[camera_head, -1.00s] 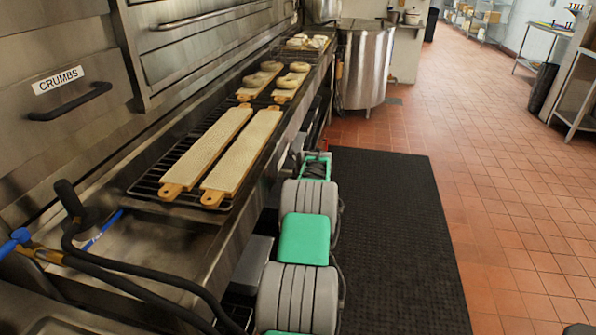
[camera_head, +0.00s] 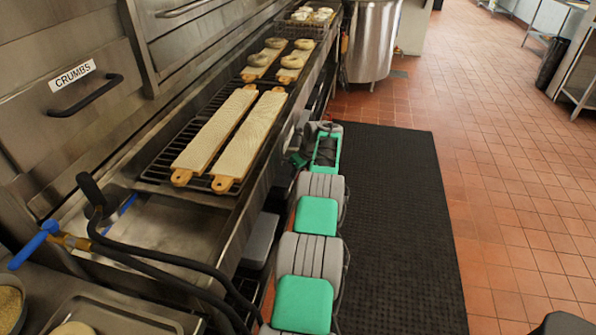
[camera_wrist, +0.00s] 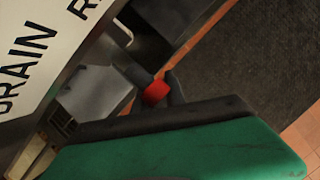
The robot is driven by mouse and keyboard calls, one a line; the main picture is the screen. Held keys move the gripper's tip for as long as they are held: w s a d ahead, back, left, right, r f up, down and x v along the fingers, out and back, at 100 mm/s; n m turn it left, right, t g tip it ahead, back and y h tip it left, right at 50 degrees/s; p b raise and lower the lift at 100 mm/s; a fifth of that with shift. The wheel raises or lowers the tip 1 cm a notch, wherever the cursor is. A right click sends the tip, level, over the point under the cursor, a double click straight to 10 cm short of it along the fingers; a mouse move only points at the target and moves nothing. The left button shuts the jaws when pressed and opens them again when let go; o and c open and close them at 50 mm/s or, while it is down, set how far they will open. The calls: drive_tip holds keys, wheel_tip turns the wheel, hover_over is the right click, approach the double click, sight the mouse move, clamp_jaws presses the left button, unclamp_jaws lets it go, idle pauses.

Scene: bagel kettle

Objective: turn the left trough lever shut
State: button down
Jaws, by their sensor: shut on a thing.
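In the wrist view, my gripper (camera_wrist: 150,82) has its dark fingers closed around a small red piece, the red lever grip (camera_wrist: 156,91). Most of the lever is hidden by the fingers, so its angle cannot be told. A white sign (camera_wrist: 45,45) with "DRAIN R" showing is to its left. In the head view, my grey and green arm runs along the front of the steel trough (camera_head: 195,228); the red lever cannot be made out there.
Two long pale boards (camera_head: 215,135) lie on a rack over the trough, with bagels (camera_head: 292,62) farther back. A blue valve handle (camera_head: 35,243) and a black hose (camera_head: 160,268) are at left. The black floor mat (camera_head: 395,200) is clear.

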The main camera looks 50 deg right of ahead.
drive_tip(key=c, duration=1.4)
unclamp_jaws()
drive_tip(key=v, duration=0.7)
drive_tip(key=shift+s+r, duration=0.1)
drive_tip(key=shift+r, duration=0.2)
